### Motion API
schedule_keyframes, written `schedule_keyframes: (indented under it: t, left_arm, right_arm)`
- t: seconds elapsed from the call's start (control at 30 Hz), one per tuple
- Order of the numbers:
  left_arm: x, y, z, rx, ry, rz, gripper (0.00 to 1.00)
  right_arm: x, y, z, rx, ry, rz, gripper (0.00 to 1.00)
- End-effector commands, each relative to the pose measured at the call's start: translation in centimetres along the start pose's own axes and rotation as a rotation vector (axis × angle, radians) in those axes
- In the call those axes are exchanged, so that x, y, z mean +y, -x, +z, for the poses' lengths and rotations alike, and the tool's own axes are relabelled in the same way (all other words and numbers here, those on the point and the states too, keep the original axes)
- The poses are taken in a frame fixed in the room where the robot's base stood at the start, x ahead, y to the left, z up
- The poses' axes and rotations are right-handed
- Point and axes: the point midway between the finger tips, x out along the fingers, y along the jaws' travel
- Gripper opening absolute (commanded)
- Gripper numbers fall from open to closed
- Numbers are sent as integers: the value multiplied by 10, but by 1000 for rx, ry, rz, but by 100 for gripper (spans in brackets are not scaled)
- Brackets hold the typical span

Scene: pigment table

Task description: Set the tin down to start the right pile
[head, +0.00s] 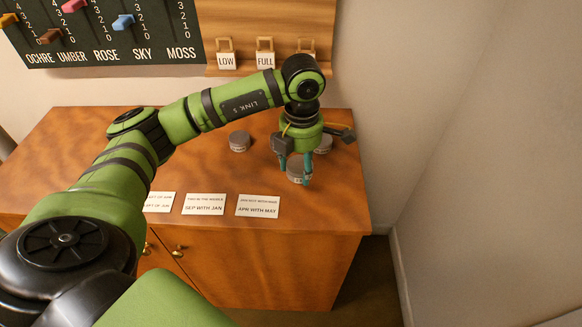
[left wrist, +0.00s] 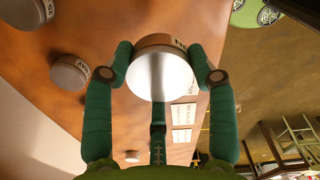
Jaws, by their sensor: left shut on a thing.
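My left gripper (head: 295,168) points down over the right part of the wooden table (head: 200,262), with its fingers on both sides of a grey round tin (head: 296,178). A second tin (head: 239,141) stands to the left. A third tin (head: 323,144) stands behind, partly hidden by the gripper. My right gripper is not in view.
White cards lie along the table's front, among them APR WITH MAY (head: 257,206) and SEP WITH JAN (head: 204,205); a third card (head: 160,203) is partly hidden by my arm. Wooden tags LOW (head: 226,61) and FULL (head: 265,60) hang on the wall board. A wall stands right.

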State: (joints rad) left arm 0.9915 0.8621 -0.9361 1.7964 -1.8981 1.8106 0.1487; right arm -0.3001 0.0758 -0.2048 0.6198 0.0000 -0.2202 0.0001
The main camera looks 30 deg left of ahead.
Motion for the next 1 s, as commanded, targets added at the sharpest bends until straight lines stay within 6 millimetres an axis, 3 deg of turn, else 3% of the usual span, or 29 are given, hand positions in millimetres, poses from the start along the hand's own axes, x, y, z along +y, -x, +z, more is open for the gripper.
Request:
schedule_keyframes:
  t: [0.1,0.3,0.43,0.7,1.0]
  left_arm:
    - [27,-14,-4,3,4,-2,23]
    - [53,-31,-7,1,-1,-1,23]
    - [57,-39,-8,1,-3,-1,23]
    - [57,-72,-8,0,-4,-1,23]
    - [57,-76,-7,-1,-4,1,23]
  right_arm:
    - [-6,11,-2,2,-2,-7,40]
    - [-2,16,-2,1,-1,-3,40]
    - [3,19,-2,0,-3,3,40]
    - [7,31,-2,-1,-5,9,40]
    - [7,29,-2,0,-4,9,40]
